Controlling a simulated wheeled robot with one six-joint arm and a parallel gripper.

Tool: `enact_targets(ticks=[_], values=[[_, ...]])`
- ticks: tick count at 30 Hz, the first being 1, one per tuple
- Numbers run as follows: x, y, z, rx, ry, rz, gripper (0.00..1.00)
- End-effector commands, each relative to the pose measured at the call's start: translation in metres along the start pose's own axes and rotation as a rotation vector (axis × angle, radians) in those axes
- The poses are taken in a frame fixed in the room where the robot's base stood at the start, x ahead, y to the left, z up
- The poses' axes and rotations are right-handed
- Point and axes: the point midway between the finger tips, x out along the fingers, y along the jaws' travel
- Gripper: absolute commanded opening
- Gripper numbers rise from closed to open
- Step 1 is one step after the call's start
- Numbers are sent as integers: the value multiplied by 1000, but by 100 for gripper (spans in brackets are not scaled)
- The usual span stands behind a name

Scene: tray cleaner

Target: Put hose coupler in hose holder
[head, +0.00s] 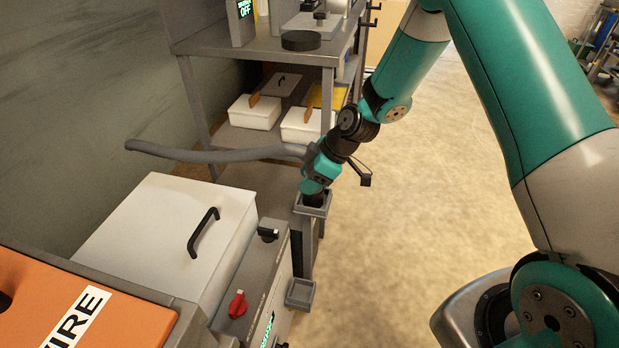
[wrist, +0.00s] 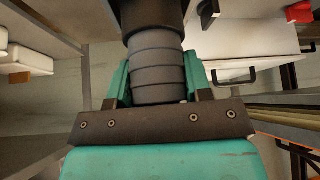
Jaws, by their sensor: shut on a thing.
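My gripper (head: 318,178) is shut on the hose coupler, which is mostly hidden by the jaws in the head view. In the wrist view the grey ribbed coupler (wrist: 158,72) sits between the teal fingers of my gripper (wrist: 156,88), with a wider dark part beyond it. A thick grey hose (head: 220,154) runs left from the gripper. The grey square hose holder (head: 321,211) is directly below the gripper. A dark end shows at the holder's opening; how deep it sits, I cannot tell.
A second grey square bracket (head: 300,293) is lower, beside the red-knob control panel (head: 262,290). A white lidded box (head: 165,235) with a black handle stands left. A shelf unit with white bins (head: 254,113) is behind. The floor (head: 430,180) to the right is clear.

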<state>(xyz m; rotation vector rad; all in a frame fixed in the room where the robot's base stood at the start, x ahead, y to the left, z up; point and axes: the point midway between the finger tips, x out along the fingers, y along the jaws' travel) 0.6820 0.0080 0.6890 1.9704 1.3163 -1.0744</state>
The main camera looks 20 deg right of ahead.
Motion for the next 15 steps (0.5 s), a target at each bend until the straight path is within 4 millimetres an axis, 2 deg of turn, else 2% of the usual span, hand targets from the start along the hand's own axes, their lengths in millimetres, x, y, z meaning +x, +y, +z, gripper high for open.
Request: enact_targets(ticks=[5, 6, 9, 15], values=[[2, 0, 2, 0, 0, 0, 20], [3, 0, 2, 0, 0, -1, 48], [2, 0, 1, 1, 0, -1, 71], [2, 0, 1, 1, 0, -1, 71]])
